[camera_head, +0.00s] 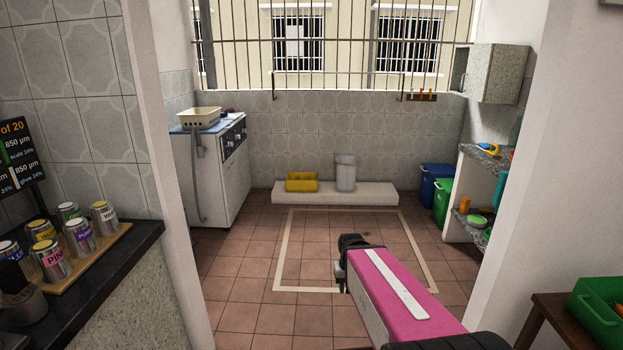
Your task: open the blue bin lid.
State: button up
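The blue bin (430,190) stands on the tiled floor at the far right, by the back wall and behind a green bin (442,202). The green bin hides part of its right front. Its top shows as a blue surface, too small to tell the lid's exact state. My gripper (362,238) is the dark end of my pink and white arm, over the floor in the middle of the picture. It is well apart from the blue bin, nearer to me and to its left. Its fingers are too small and dark to tell open from shut.
A low white ledge (310,198) bears a yellow crate (301,182) and a grey container (345,173). A washing machine (222,175) stands left, shelves (461,197) right. The tiled floor between is clear.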

aim_at(434, 169)
jog(key=i+z, duration=0.1)
jog(key=i, duration=0.75)
jog(key=i+j+z, duration=0.1)
jog(key=i, duration=0.75)
jog(key=i+z, duration=0.2)
jog(key=i, duration=0.4)
jog(key=i+z, duration=0.2)
jog(key=i, duration=0.4)
jog(key=i+j+z, duration=0.25)
jog(key=i, duration=0.35)
jog(key=i+l+z, duration=0.1)
jog(key=i+z, duration=0.25)
jog(key=i, duration=0.15)
jog(key=i+j+z, duration=0.1)
jog(key=i+z, duration=0.3)
jog(key=i, duration=0.15)
jog(key=i+j+z, duration=0.2)
jog(key=i+z, duration=0.15)
jog(key=i, duration=0.15)
